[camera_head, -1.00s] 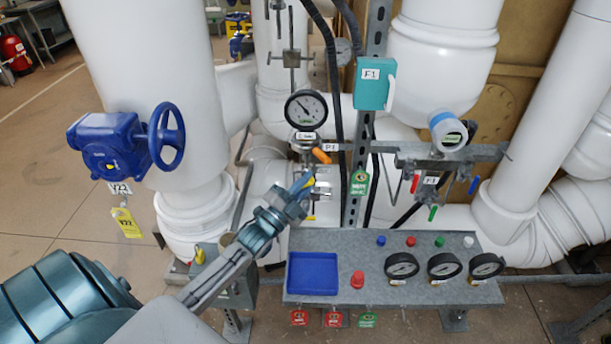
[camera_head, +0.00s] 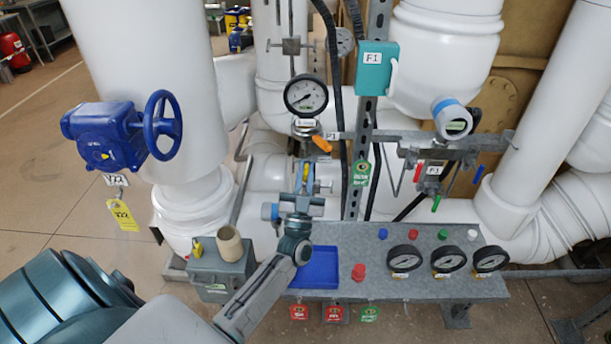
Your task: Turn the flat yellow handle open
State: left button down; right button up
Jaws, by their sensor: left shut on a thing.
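The flat yellow handle (camera_head: 310,181) is on the small pipework below the round gauge, and only a small yellow part of it shows. My left gripper (camera_head: 304,176) reaches up to it from below, its fingers pointing away from me and shut on it. The fingers and wrist hide most of the handle and its valve body, so its exact angle is hard to tell. My right gripper is not in view.
An orange lever (camera_head: 320,144) sits just above the gripper, under the pressure gauge (camera_head: 306,95). A grey panel (camera_head: 400,290) with a blue tray (camera_head: 319,267) is below right. A grey box (camera_head: 220,268) stands left of my forearm. A blue handwheel (camera_head: 163,125) is farther left.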

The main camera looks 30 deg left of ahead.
pick_arm(q)
jog(key=shift+n+g+y, duration=0.7)
jog(key=shift+n+y, duration=1.1)
jog(key=shift+n, duration=0.1)
jog(key=shift+n+g+y, duration=0.3)
jog(key=shift+n+y, duration=0.1)
jog(key=c, duration=1.5)
grip_release()
jog(key=b+v, duration=0.5)
jog(key=v, duration=0.6)
jog(key=shift+h, duration=0.5)
